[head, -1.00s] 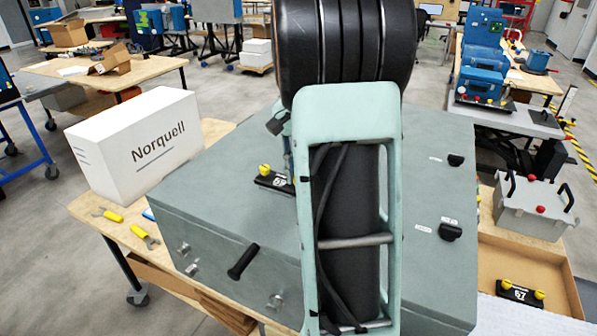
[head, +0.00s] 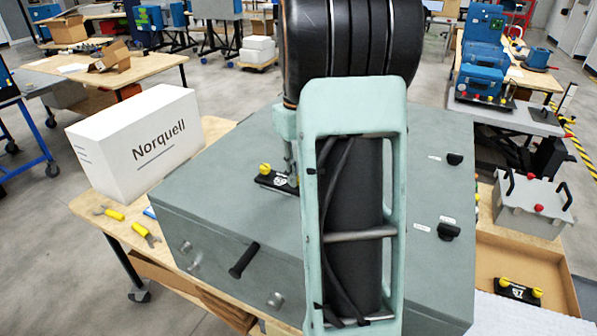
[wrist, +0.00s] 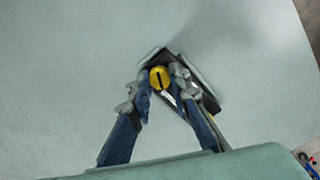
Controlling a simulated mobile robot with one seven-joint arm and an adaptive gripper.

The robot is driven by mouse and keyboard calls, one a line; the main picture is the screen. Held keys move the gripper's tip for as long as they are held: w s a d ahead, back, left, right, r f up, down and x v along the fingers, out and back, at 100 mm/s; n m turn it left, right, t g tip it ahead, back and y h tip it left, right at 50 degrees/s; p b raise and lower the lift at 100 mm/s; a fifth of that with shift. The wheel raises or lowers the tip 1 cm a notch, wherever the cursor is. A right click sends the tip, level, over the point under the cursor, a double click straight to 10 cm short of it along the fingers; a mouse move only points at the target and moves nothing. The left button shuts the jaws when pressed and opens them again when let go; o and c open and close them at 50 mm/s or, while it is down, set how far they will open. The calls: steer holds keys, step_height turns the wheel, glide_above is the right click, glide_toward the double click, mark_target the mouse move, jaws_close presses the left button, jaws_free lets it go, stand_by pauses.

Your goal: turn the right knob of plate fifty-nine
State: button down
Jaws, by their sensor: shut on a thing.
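A small black plate (head: 268,181) with a white number lies on top of the large grey analyser case (head: 220,185). The number is partly hidden and hard to read. Its left yellow knob (head: 264,169) stands clear in the head view. My gripper (head: 291,180) is down at the plate's right end, mostly hidden behind my arm. In the wrist view, my gripper (wrist: 160,80) has its two fingers closed on either side of a slotted yellow knob (wrist: 158,78), at one end of the plate. A second yellow spot (wrist: 212,119) shows beyond the right finger.
Black knobs (head: 449,231) sit on the case's right side and a black handle (head: 243,260) on its front. A white Norquell box (head: 140,145) and yellow-handled tools (head: 145,232) lie left. Another plate with two yellow knobs (head: 519,291) lies in a cardboard tray at right.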

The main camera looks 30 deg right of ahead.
steer(key=n, duration=0.5)
steer(key=shift+s+f+n, duration=0.1)
steer(key=shift+f+n, duration=0.05)
steer(key=shift+n, duration=0.15)
steer(key=n+p, duration=0.1)
steer(key=n, duration=0.3)
steer(key=shift+n, duration=0.3)
steer(key=n, duration=0.4)
steer(key=n+p, duration=0.1)
steer(key=n, duration=0.4)
steer(key=shift+s, duration=0.1)
steer(key=n+p, duration=0.1)
steer(key=n, duration=0.4)
steer(key=shift+a+p, duration=0.1)
steer(key=shift+p, duration=0.25)
steer(key=n, duration=0.4)
steer(key=shift+f+n, duration=0.1)
steer(key=shift+n, duration=5.3)
